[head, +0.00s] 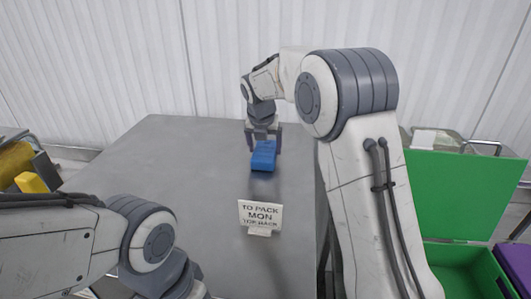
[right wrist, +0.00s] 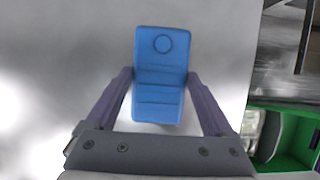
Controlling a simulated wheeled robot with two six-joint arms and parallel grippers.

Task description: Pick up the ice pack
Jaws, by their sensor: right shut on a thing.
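The ice pack (head: 263,160) is a blue block with a round mark and ridges on its face. In the head view it is at the table's far right part, under my right gripper (head: 264,143). In the right wrist view the ice pack (right wrist: 160,60) lies between the two purple fingers. My right gripper is shut on it, one finger on each side. I cannot tell whether the pack touches the table. My left arm comes in at the lower left; its gripper is out of view.
The grey metal table (head: 150,180) is largely clear. A green container (head: 460,190) is at the right, beside a purple one (head: 517,262). Yellow items (head: 32,183) are at the left edge.

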